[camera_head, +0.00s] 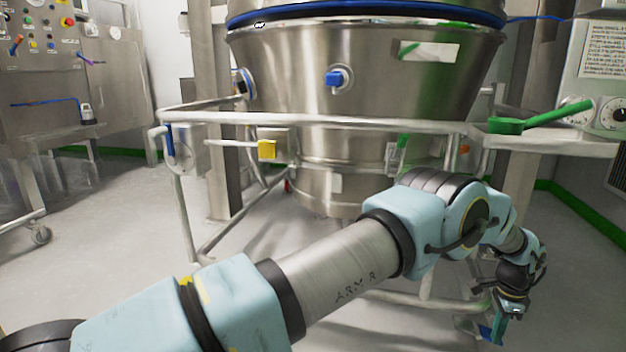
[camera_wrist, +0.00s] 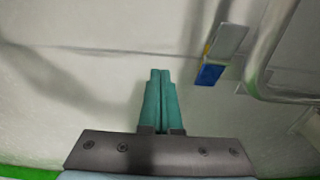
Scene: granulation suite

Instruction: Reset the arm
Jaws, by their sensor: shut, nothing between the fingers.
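My arm stretches across the head view from the lower left to the right, bent at the elbow. My gripper (camera_head: 494,331) hangs low at the right end of it, pointing down. In the wrist view my gripper (camera_wrist: 160,74) shows two teal fingers pressed together with nothing between them. The fingers are over pale floor (camera_wrist: 70,100) and touch nothing that I can see.
A large steel vessel (camera_head: 300,75) stands in a tubular frame (camera_head: 330,122) behind my arm. A green scoop (camera_head: 540,118) lies on the right of the frame. A control cabinet (camera_head: 60,70) is at left. A blue and grey piece (camera_wrist: 211,73) shows in the wrist view.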

